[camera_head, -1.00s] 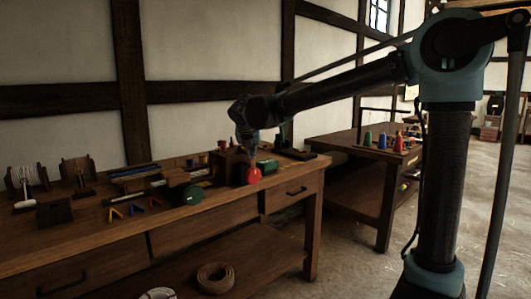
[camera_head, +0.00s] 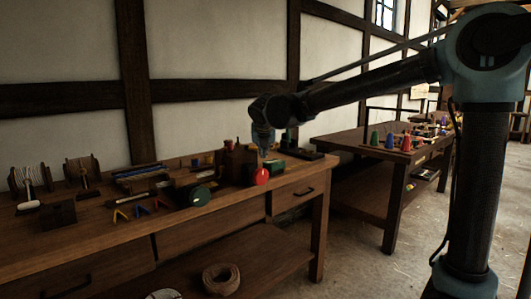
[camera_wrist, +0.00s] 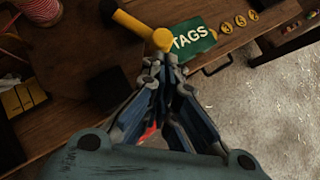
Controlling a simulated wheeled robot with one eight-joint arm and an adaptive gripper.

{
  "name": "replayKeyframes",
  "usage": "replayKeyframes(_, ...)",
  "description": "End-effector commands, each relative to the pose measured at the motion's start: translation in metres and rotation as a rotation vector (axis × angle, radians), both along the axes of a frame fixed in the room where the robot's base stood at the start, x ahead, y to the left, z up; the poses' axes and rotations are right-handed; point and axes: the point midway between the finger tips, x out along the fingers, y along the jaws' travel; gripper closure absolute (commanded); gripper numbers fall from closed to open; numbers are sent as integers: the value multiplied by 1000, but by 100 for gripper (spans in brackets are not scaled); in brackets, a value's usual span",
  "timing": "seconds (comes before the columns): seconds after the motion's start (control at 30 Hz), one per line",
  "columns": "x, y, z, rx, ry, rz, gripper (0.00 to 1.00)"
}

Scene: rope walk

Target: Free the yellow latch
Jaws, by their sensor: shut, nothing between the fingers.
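A yellow bar with a thick rounded end (camera_wrist: 148,30) lies just beyond my fingertips in the wrist view; it may be the yellow latch. My gripper (camera_wrist: 163,62) is shut and empty, its tips close to that end; I cannot tell whether they touch. In the head view my gripper (camera_head: 265,155) points down over the right part of the workbench (camera_head: 110,245), just above and behind a red round piece (camera_head: 260,176). The yellow bar cannot be made out there. A red sliver (camera_wrist: 150,132) shows behind the fingers in the wrist view.
A green TAGS plate (camera_wrist: 192,38) lies beside the yellow end, near the bench edge. Yellow blocks (camera_wrist: 22,97) and a striped cord spool (camera_wrist: 40,10) are at left. A second table (camera_head: 400,155) stands right.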

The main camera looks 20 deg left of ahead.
Motion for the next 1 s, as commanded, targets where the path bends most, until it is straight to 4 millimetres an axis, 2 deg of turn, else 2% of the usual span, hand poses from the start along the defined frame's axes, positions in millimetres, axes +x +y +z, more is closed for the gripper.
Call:
replayKeyframes(0.47,-10,10,0,0,1,0,100)
replayKeyframes(0.77,-30,-15,0,0,1,-4,100)
replayKeyframes(1.0,-59,-30,35,-1,2,-4,100)
